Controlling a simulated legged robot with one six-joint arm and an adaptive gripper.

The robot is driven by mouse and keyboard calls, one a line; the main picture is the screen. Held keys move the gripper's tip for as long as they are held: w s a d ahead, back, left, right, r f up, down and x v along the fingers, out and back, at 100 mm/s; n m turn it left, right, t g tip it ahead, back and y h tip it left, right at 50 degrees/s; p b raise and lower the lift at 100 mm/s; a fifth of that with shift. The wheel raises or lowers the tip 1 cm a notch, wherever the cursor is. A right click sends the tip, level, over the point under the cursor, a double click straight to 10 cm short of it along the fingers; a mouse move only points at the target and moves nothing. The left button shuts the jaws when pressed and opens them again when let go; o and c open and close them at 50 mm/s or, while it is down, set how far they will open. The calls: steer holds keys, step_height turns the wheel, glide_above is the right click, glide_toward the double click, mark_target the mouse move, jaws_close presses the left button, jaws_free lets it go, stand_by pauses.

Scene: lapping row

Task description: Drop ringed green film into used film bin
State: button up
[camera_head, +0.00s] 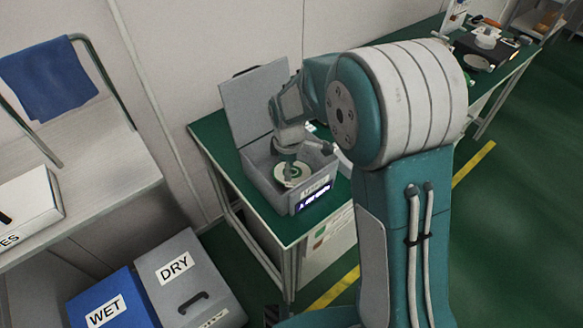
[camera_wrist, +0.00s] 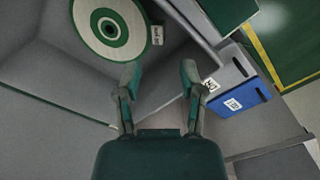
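The ringed green film (camera_head: 292,175) is a pale disc with green rings. It lies inside the grey bin (camera_head: 278,196), whose lid stands open at the back. In the wrist view the disc (camera_wrist: 110,30) is at the upper left against the grey bin interior, with a small white tag beside its edge. My gripper (camera_head: 289,157) is over the bin opening, close above the disc in the head view. In the wrist view its two fingers (camera_wrist: 160,72) are apart with nothing between them. The disc is clear of both fingers. My gripper hides part of the bin interior.
The bin stands on a green-topped table (camera_head: 208,140). A blue WET box (camera_head: 108,300) and a grey DRY box (camera_head: 190,280) stand on the floor at lower left. A grey bench (camera_head: 110,160) with a blue cloth rack is at left. More equipment sits on the table's far end.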

steer(key=shift+r, duration=0.1)
step_height(320, 180, up, 12)
stand_by(0.6)
steer(key=shift+w, duration=0.1)
steer(key=s+d+r+m+t, duration=0.3)
steer(key=s+d+r+m, duration=0.45)
steer(key=s, duration=0.25)
steer(key=s+d+r+m+t, duration=0.1)
steer(key=s+d+m, duration=0.3)
steer(key=s+m, duration=0.4)
steer(key=s+t, duration=0.1)
steer(key=s, duration=0.3)
steer(key=shift+d+t, duration=0.3)
stand_by(0.3)
